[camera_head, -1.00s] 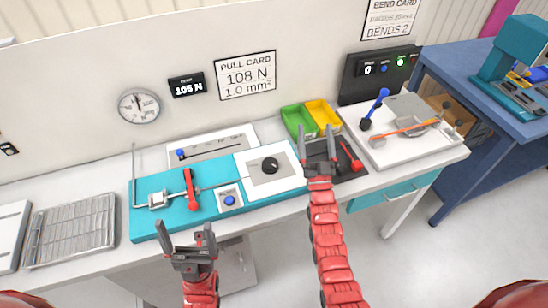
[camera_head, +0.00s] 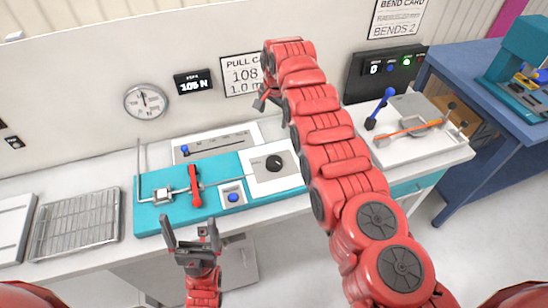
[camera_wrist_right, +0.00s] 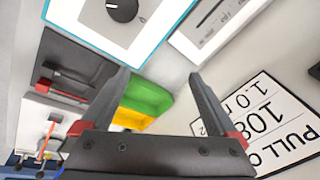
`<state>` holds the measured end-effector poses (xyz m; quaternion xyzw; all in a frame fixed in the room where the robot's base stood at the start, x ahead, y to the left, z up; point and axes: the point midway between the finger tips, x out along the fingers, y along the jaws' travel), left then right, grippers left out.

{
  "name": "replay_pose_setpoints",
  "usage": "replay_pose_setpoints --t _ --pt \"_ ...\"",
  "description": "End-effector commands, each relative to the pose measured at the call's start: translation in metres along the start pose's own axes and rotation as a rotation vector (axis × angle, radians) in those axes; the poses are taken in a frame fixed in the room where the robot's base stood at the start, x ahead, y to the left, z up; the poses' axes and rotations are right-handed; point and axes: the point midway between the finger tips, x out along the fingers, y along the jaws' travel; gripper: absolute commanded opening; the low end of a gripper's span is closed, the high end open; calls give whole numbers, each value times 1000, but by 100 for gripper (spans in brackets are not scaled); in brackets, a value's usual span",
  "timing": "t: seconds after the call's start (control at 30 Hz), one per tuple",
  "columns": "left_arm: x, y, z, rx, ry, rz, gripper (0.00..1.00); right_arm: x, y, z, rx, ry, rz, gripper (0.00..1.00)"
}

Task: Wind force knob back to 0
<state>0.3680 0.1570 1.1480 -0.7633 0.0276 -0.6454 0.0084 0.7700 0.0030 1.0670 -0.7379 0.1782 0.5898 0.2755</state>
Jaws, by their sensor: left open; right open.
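The black force knob (camera_head: 273,163) sits on a white plate (camera_head: 262,182) at the right end of the teal pull-test fixture (camera_head: 215,205). It also shows at the top of the right wrist view (camera_wrist_right: 122,9). My right gripper (camera_head: 262,97) is raised near the pull card, mostly behind its own arm, above and apart from the knob. My left gripper (camera_head: 191,228) is open and empty in front of the fixture's front edge. The knob's marking is too small to read.
A red lever (camera_head: 194,186) and a blue button (camera_head: 233,197) are on the fixture. A slider panel (camera_head: 215,144) lies behind it. Green (camera_wrist_right: 150,98) and yellow (camera_wrist_right: 132,119) bins stand beside the fixture. A bend station (camera_head: 425,135) is at right, a wire rack (camera_head: 78,225) at left. The display (camera_head: 193,83) appears to read 105 N.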

Motion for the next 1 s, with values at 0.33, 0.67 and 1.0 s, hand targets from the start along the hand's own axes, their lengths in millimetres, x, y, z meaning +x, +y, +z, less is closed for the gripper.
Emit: replay_pose_setpoints --t 0.33,0.67,1.0 --pt "-8 0 1 0 0 0 95 -57 34 46 65 -151 209 95" --pt "-65 3 11 0 0 0 95 0 46 54 63 -150 208 95" --pt "-71 4 12 0 0 0 95 60 58 63 63 -150 210 95"
